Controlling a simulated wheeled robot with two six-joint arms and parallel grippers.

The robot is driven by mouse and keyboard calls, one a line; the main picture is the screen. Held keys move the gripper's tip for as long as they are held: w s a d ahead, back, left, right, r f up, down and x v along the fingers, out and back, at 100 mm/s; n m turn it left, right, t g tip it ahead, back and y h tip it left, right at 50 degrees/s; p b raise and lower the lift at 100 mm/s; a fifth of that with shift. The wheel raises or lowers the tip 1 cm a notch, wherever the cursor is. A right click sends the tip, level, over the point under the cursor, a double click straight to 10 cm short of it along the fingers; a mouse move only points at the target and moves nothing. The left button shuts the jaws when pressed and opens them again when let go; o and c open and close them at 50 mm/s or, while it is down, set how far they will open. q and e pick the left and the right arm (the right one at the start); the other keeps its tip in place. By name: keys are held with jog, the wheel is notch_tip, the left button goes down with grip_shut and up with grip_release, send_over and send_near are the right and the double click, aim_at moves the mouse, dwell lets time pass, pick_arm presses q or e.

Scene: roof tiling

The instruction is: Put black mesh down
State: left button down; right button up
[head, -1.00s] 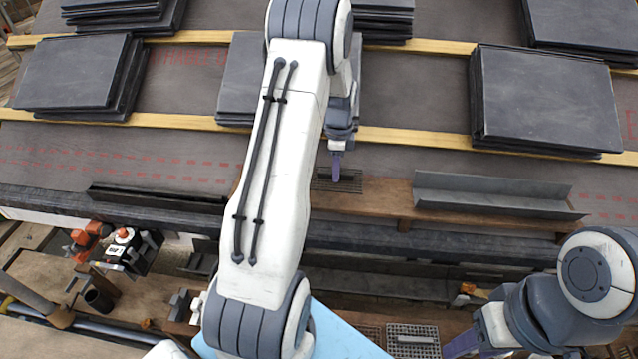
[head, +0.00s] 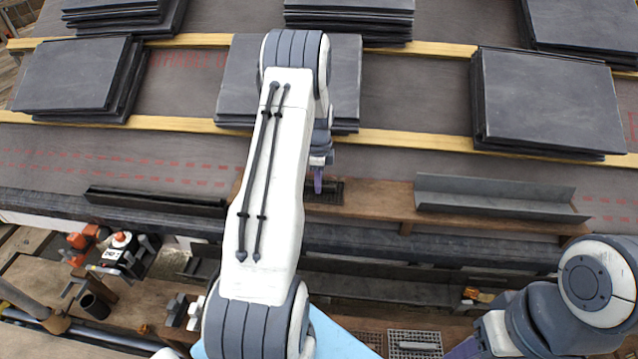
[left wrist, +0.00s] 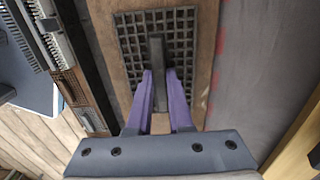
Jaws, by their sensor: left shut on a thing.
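The black mesh (left wrist: 189,28) is a flat dark grid with a bar-like grip in its middle. In the left wrist view my left gripper (left wrist: 164,82) has its purple fingers closed on that grip. The mesh is over a brown wooden board (left wrist: 122,89); I cannot tell if it touches it. In the head view the mesh (head: 333,191) shows small, at the board's left part (head: 385,203), under my left gripper (head: 318,182). My right gripper (head: 464,349) is partly in view at the lower right, its fingertips cut off.
A grey metal channel (head: 497,194) lies on the board to the right. Stacks of dark slates (head: 550,98) stand on the roof behind, along yellow battens (head: 420,142). Two grids (head: 414,343) and an orange-and-black tool (head: 122,252) lie on the lower bench.

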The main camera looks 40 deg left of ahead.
pick_arm(q)
jog(key=shift+f, duration=0.15)
jog(key=c, duration=0.8)
grip_release()
notch_tip(320, 180, up, 11)
jog(key=p, duration=0.2)
jog(key=d+r+n, duration=0.1)
jog(key=d+r, duration=0.3)
jog(key=d, duration=0.5)
jog(key=d+r, duration=0.4)
jog(key=d, duration=0.5)
jog(key=s+d+r+n, duration=0.1)
jog(key=s+d+r, duration=0.1)
jog(key=s+d, duration=0.65)
jog(key=s+d+r+n, duration=0.1)
jog(key=s+d+r, duration=0.1)
jog(key=s+d, duration=0.6)
jog(key=shift+n+h, duration=0.5)
jog(key=shift+n, duration=0.3)
jog(key=s+d, duration=0.1)
jog(key=s, duration=0.2)
jog(key=s+d, duration=0.1)
jog(key=s, duration=0.3)
jog(key=s+d, duration=0.1)
jog(key=s, duration=0.3)
jog(key=shift+s+d+f, duration=0.15)
jog(key=shift+d+f, duration=0.2)
